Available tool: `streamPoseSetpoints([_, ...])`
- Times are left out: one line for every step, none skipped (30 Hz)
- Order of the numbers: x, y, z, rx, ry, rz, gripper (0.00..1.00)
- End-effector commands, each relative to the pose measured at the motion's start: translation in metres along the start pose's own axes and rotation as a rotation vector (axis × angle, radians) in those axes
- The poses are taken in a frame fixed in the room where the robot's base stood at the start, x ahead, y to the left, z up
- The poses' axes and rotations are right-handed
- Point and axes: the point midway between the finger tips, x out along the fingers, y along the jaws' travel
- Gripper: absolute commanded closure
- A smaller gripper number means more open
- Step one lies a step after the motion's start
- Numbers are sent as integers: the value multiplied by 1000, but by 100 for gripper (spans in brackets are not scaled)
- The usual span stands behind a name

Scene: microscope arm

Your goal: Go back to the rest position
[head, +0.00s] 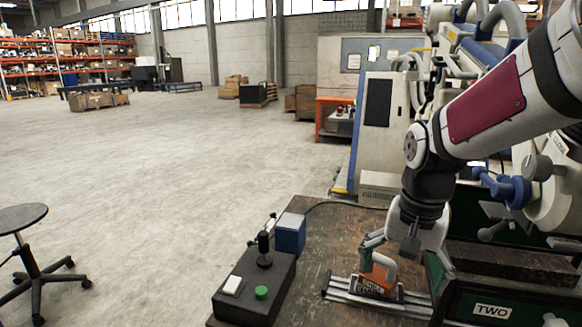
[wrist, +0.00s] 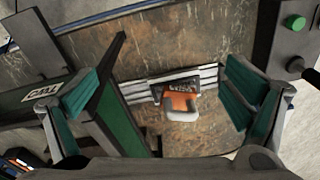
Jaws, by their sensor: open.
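My gripper (head: 408,258) is low over the wooden workbench (head: 335,235) at the right of the head view. In the wrist view my gripper (wrist: 160,92) is open, its two teal-padded fingers wide apart. Between and beyond them is an orange and pale grey part (wrist: 180,102) with a dark lettered label. This orange part also shows in the head view (head: 378,277), beneath my gripper. It is at a slotted metal rail fixture (head: 345,294) on the bench. The fingers look clear of the part in the wrist view; its exact seating is unclear.
A black control box (head: 253,287) with a joystick and green button stands left of the fixture, beside a blue box (head: 290,234). A stool (head: 22,218) stands left on open floor.

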Motion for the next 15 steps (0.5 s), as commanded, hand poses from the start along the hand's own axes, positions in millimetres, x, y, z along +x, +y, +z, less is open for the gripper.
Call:
streamPoseSetpoints([-12,5,8,-23,15,-10,5])
streamPoseSetpoints([-17,8,13,-40,21,-15,5])
streamPoseSetpoints([-25,12,20,-65,33,-22,5])
streamPoseSetpoints([-32,16,27,-85,43,-28,5])
streamPoseSetpoints([-38,20,34,-109,54,-34,5])
streamPoseSetpoints([-47,26,43,-141,70,-41,5])
streamPoseSetpoints([-53,31,51,-166,82,-46,5])
streamPoseSetpoints([-59,35,58,-190,95,-50,5])
streamPoseSetpoints([-65,41,68,-223,111,-55,5])
streamPoseSetpoints([-70,46,76,-247,123,-57,5])
streamPoseSetpoints([-74,50,84,-272,136,-60,5])
streamPoseSetpoints([-79,57,94,-305,153,-62,5])
streamPoseSetpoints([-82,61,101,-329,165,-63,5])
streamPoseSetpoints([-85,66,108,-352,178,-65,5])
streamPoseSetpoints([-88,71,118,-382,194,-65,5])
